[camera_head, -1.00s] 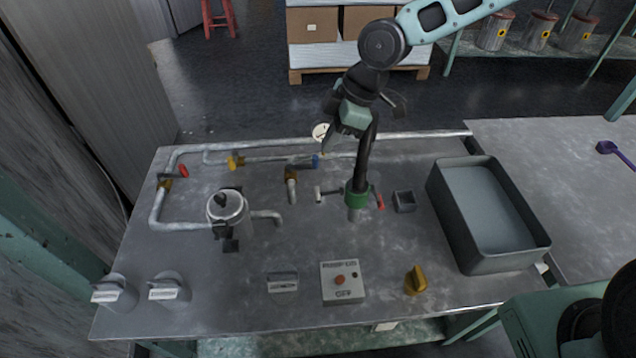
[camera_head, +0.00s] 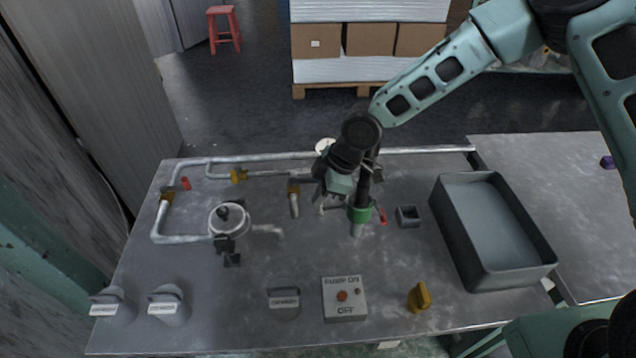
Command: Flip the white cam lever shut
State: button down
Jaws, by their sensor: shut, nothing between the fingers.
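The green coupling (camera_head: 361,214) sits around the lower end of a dark upright hose (camera_head: 364,188), over a grey stub on the metal bench. A red lever (camera_head: 383,216) sticks out on its right side. The white cam lever (camera_head: 322,208) points out to the left of the coupling, and my arm's end partly covers it. My gripper (camera_head: 322,197) is shut and empty, pointing down just above the white lever's outer end. I cannot tell whether they touch.
A deep grey tray (camera_head: 493,276) stands to the right, with a small square cup (camera_head: 408,217) beside it. A pump switch box (camera_head: 344,299) and a yellow knob (camera_head: 419,297) are in front.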

aim_at(318, 210)
jog(key=shift+d+f, duration=0.15)
jog(key=shift+f, duration=0.2)
jog(key=shift+a+f+h, duration=0.2)
jog(key=shift+f+h, duration=0.05)
jog(key=shift+h, duration=0.25)
jog(key=shift+a+f+h+b, duration=0.2)
jog(key=shift+h+b, duration=0.1)
jog(key=shift+h, duration=0.1)
notch_tip(318, 210, down, 5)
jog(key=h+b, duration=0.1)
jog(key=h, duration=0.3)
jog(key=h+b, duration=0.1)
jog(key=h, duration=0.3)
jog(key=shift+d+r+b, duration=0.1)
jog(key=shift+r+b, duration=0.1)
jog(key=shift+b, duration=0.2)
jog(key=shift+r, duration=0.2)
jog(key=shift+r+p, duration=0.65)
jog(key=shift+r, duration=0.05)
